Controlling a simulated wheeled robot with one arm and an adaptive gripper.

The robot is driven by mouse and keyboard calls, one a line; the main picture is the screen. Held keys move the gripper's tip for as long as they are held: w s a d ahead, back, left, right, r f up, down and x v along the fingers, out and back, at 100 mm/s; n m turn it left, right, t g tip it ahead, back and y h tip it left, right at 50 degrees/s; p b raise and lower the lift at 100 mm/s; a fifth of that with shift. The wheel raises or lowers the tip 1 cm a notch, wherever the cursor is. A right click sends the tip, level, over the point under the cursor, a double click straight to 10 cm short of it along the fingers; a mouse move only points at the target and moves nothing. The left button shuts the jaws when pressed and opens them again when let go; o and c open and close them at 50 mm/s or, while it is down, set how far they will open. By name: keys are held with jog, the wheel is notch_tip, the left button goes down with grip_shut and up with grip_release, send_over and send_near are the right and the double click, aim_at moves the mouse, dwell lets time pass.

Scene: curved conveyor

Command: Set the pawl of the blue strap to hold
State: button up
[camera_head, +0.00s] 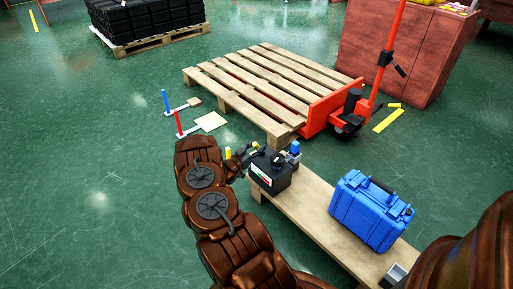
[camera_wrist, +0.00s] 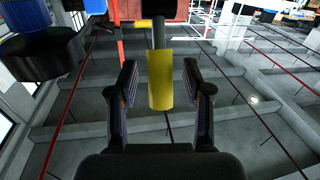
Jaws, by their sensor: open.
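My gripper (camera_wrist: 160,82) is open in the wrist view. A yellow grip (camera_wrist: 160,80) on a grey rod (camera_wrist: 159,32) shows between its fingers, with a gap on both sides. The rod runs up to a dark block (camera_wrist: 162,9). A blue part (camera_wrist: 40,42) over a black round body shows at upper left. In the head view my gripper (camera_head: 243,160) is at the left end of the bench, beside a black box (camera_head: 270,180) with a small blue part (camera_head: 295,147) behind it. I cannot make out which part is the strap's pawl.
A blue case (camera_head: 370,208) stands on the wooden bench (camera_head: 318,203), with a small grey box (camera_head: 396,273) at its near end. A wooden pallet (camera_head: 245,80) on a red pallet jack (camera_head: 320,112) lies behind.

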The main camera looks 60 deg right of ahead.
jog(key=shift+c, duration=0.4)
grip_shut()
